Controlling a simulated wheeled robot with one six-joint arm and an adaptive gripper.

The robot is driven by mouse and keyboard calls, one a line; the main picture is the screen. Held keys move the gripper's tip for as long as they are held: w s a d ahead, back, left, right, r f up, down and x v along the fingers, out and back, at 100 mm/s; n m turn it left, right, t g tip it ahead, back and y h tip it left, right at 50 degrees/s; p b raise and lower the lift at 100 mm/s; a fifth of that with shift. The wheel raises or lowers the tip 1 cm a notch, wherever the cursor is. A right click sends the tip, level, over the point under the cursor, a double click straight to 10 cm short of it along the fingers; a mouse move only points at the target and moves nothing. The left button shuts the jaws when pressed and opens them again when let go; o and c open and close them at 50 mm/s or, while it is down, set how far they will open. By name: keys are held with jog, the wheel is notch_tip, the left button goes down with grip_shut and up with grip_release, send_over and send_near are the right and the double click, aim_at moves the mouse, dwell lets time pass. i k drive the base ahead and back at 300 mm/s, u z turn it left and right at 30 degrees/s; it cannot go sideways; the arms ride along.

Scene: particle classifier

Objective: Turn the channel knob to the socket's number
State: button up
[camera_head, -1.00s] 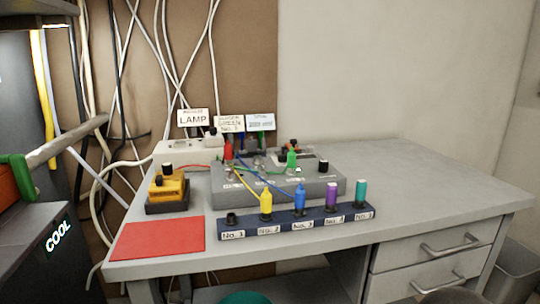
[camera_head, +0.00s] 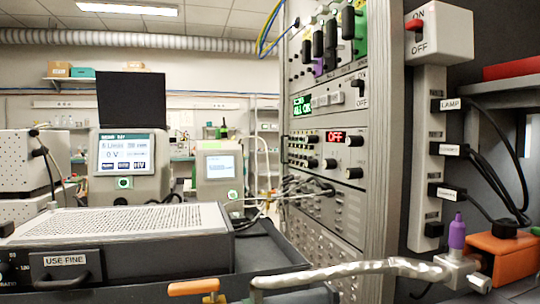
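An instrument rack (camera_head: 335,200) stands right of centre. Its panel has a red display reading OFF (camera_head: 335,135), with dark round knobs beside and below it, including a knob (camera_head: 355,140) right of the display and another knob (camera_head: 354,173) lower down. Which one is the channel knob I cannot tell, and the small markings are too fine to read. Higher up, a green display (camera_head: 302,105) appears to read ALL OK. No numbered socket can be made out. My gripper is not in view.
A power strip (camera_head: 428,150) with labelled plugs, one marked LAMP, and a red ON/OFF switch (camera_head: 415,25) are at the right. A foil-wrapped pipe (camera_head: 350,270) crosses the lower right near a purple-capped fitting (camera_head: 457,232). A USE FINE box (camera_head: 120,245) fills the lower left.

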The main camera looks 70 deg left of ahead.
aim_at(328, 164)
jog(key=u, duration=2.3)
jog(key=k, duration=1.25)
jog(key=u, duration=0.9)
jog(key=i, duration=1.45)
jog(key=z, duration=0.95)
